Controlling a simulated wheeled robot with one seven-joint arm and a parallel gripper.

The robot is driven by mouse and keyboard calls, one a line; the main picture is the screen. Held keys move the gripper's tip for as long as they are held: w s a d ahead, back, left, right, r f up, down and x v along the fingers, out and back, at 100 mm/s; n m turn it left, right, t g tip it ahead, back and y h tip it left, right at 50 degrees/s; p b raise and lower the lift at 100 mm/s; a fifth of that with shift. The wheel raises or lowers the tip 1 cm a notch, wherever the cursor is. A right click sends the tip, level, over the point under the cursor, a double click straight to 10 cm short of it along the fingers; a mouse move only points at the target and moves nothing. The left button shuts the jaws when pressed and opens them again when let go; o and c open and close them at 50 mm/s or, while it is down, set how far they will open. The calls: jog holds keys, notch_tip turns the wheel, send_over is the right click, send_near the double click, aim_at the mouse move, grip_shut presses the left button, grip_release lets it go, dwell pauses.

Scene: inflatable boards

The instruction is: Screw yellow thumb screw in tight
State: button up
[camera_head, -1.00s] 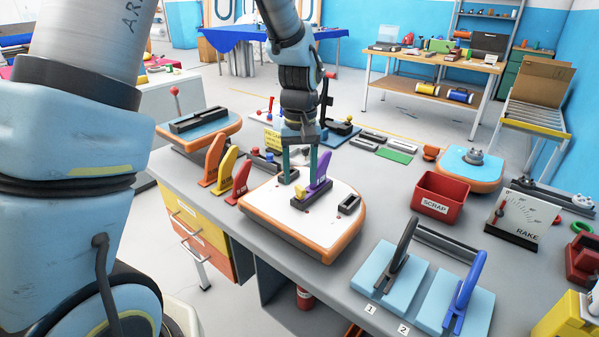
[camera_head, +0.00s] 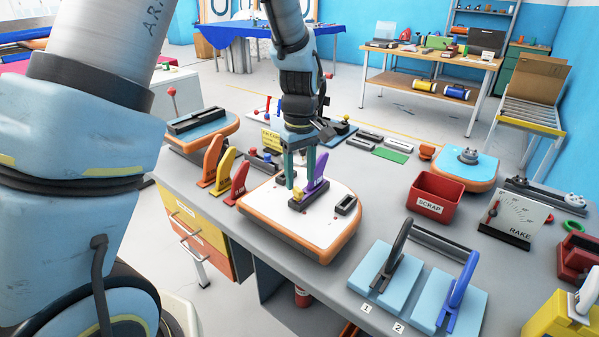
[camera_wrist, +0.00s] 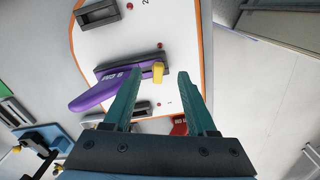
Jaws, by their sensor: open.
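The yellow thumb screw (camera_head: 297,195) sits at the near left end of the dark fin holder (camera_head: 307,202). A purple fin (camera_head: 318,172) stands upright in that holder. The holder is on a white board with an orange rim (camera_head: 318,249). My gripper (camera_head: 300,182) is open and points down over the board by the screw. In the wrist view, the yellow thumb screw (camera_wrist: 158,71) appears in the gap between my two teal fingertips (camera_wrist: 157,76), with space on both sides. The purple fin (camera_wrist: 98,93) lies left of the fingers there. I cannot tell how deep the screw sits.
An empty dark holder (camera_head: 345,205) is on the right of the board. Orange, yellow and red fins (camera_head: 224,171) stand on the bench to the left. A red scrap bin (camera_head: 435,197) and light-blue stands (camera_head: 385,273) are to the right.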

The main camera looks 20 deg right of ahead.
aim_at(300, 192)
jog(key=shift+w, duration=0.15)
dwell(0.3)
jog(key=shift+f, duration=0.15)
jog(key=shift+f+b, duration=1.5)
jog(key=shift+f, duration=1.05)
grip_shut()
jog(key=c, duration=0.6)
grip_release()
grip_shut()
